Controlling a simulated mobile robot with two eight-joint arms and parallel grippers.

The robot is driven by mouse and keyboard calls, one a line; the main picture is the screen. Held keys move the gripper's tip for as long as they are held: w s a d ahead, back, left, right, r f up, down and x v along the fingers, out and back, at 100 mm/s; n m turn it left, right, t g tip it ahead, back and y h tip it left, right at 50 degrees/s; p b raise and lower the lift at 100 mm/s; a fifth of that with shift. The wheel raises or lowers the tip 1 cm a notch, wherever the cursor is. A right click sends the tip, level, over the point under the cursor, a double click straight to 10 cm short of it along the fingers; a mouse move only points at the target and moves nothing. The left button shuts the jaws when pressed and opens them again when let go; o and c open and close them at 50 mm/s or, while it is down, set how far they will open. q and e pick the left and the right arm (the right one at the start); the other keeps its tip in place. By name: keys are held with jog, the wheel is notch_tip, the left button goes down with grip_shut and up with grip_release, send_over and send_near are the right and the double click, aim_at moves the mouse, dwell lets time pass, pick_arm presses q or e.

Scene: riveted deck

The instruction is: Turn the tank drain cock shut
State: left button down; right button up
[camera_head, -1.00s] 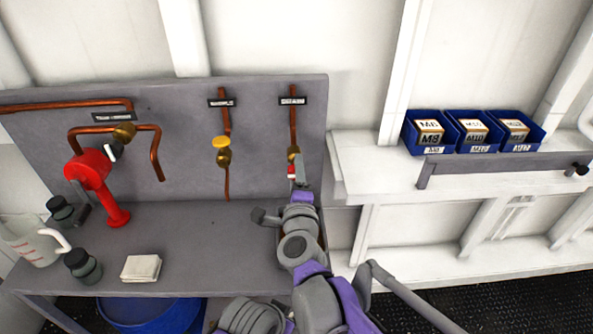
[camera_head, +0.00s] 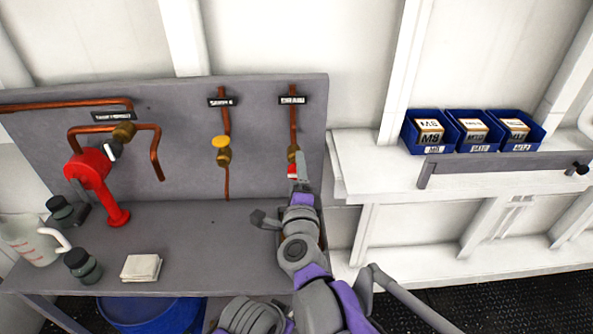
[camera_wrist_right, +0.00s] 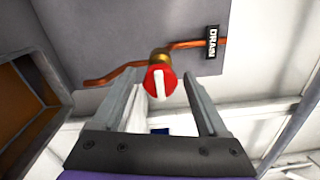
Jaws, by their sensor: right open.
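The drain cock is a round red knob with a white bar (camera_wrist_right: 161,84) on a brass body, on the copper pipe under the DRAIN label (camera_head: 292,100). In the head view its red part (camera_head: 292,171) shows just left of my right gripper (camera_head: 300,168). In the wrist view my right gripper (camera_wrist_right: 163,88) is open, one finger on each side of the knob. The white bar looks roughly crosswise to the pipe. I cannot tell whether either finger touches the knob. My wrist and fingers partly hide the cock in the head view. My left gripper is not in view.
A yellow-handled cock (camera_head: 221,144) sits on the pipe to the left. A red pump-like fixture (camera_head: 92,172), a measuring jug (camera_head: 30,240), dark jars and a folded cloth (camera_head: 141,268) stand on the bench's left. Blue bins (camera_head: 424,133) sit on the right shelf.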

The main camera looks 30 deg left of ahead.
jog(key=v, duration=1)
jog(key=shift+d, duration=0.15)
jog(key=d+f+n+g+h+p, duration=0.1)
jog(key=d+f+n+g+p, duration=0.3)
jog(key=d+n, duration=0.9)
jog(key=s+d+f+g+h, duration=0.2)
jog(key=s+d+f, duration=0.2)
jog(key=d, duration=0.4)
jog(key=s+d+f+g+h, duration=0.2)
jog(key=s+d+f+h, duration=0.1)
jog(key=d, duration=0.6)
jog(key=s+d+f+n+g+h, duration=0.1)
jog(key=s+d+f+g+h, duration=0.1)
jog(key=s+d+f, duration=0.3)
jog(key=d+h, duration=0.1)
jog(key=d, duration=0.3)
jog(key=shift+p, duration=0.35)
jog(key=shift+s+d+f, duration=0.1)
jog(key=shift+f, duration=0.05)
